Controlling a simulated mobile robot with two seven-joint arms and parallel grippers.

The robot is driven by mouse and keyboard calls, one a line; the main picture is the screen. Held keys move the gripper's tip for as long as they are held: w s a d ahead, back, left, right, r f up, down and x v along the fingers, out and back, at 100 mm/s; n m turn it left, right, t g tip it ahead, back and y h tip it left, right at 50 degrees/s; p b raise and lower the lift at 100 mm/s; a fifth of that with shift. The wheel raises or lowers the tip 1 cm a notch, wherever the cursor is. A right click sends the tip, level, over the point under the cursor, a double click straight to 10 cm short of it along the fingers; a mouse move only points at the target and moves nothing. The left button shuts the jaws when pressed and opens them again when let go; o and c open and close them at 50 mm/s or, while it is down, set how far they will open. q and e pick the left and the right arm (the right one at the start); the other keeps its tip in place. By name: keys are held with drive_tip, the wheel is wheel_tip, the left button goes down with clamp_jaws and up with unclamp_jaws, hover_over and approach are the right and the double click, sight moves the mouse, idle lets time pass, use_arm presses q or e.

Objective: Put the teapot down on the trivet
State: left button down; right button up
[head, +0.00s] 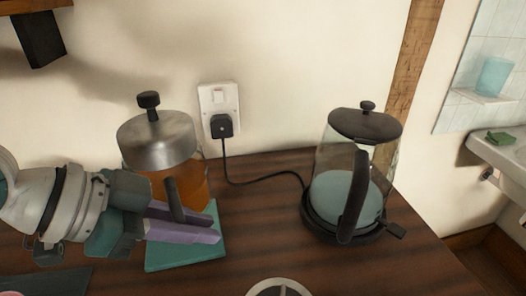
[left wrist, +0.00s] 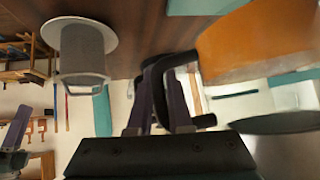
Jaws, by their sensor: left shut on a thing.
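The teapot (head: 159,141) is a glass pot of amber liquid with a metal lid and a dark handle. My left gripper (head: 182,222) is shut on its handle, with purple fingers on either side. The teapot looks upright. In the left wrist view the handle (left wrist: 155,75) lies between the fingers, and the amber body (left wrist: 255,45) is at upper right. The teal square trivet (head: 185,258) lies on the wooden counter, under and in front of the teapot. The base is partly hidden by my gripper, so I cannot tell whether it touches the trivet.
A glass kettle (head: 330,157) with a dark lid stands on its base to the right, its cord running to a wall socket (head: 218,105). A round pale object (head: 280,288) is at the front edge of view. Bare counter (head: 262,215) lies between trivet and kettle.

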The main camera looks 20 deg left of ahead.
idle(0.6)
use_arm(q)
drive_tip(key=shift+f+b, duration=2.4)
drive_tip(key=shift+f, duration=0.8)
drive_tip(key=shift+w+f, duration=0.1)
drive_tip(key=shift+f, duration=0.25)
drive_tip(key=c, duration=1)
unclamp_jaws()
drive_tip(key=shift+a, duration=0.1)
drive_tip(key=shift+o, duration=1.2)
drive_tip(key=shift+f, duration=0.2)
drive_tip(key=p+v, duration=0.2)
drive_tip(key=v, duration=0.8)
drive_tip(key=shift+r, duration=0.1)
